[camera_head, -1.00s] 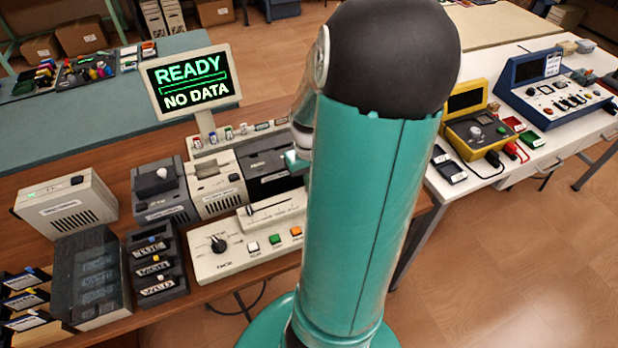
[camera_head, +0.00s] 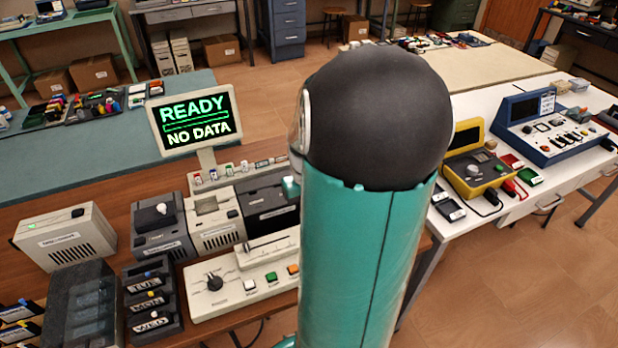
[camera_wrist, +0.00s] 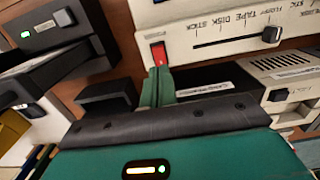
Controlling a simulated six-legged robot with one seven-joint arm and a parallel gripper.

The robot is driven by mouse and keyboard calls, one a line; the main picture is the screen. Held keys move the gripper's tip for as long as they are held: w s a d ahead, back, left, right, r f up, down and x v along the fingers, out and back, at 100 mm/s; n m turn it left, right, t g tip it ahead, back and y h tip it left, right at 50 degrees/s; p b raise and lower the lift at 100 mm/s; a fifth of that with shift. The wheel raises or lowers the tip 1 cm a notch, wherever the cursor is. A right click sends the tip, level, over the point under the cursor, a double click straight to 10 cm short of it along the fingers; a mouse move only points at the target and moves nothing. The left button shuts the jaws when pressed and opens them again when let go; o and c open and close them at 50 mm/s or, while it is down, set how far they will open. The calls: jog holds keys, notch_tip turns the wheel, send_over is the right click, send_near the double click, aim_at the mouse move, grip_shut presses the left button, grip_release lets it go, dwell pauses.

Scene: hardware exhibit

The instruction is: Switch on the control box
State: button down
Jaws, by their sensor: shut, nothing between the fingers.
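A cream control box (camera_head: 225,296) with a black knob, coloured buttons and a raised slider part stands at the table's front in the head view. In the wrist view a cream panel (camera_wrist: 210,60) shows a slider marked TAPE, DISK and STICK, and a red rocker switch (camera_wrist: 158,54) at its left edge. It looks like part of the same box. My gripper (camera_wrist: 160,72) is shut and empty, its green fingertips right at the lower end of the red switch. I cannot tell whether they touch it.
A monitor (camera_head: 195,118) reads READY, NO DATA behind the box. Grey and cream drive units (camera_head: 215,222) stand close behind it, and a dark three-slot rack (camera_head: 150,300) at its left. A white table with yellow (camera_head: 470,170) and blue (camera_head: 545,130) instruments is at right.

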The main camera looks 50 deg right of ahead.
notch_tip(320, 180, up, 10)
jog(key=w+d, duration=0.1)
jog(key=shift+w, duration=0.4)
jog(key=shift+s, duration=0.1)
jog(key=a+r+n+t, duration=0.3)
jog(key=a, duration=1.2)
jog(key=s+a+r+n+t, duration=0.1)
jog(key=a+r+n+t, duration=0.2)
jog(key=a, duration=1.2)
jog(key=shift+s+a+r, duration=0.25)
jog(key=shift+a+r, duration=0.1)
jog(key=shift+r, duration=0.15)
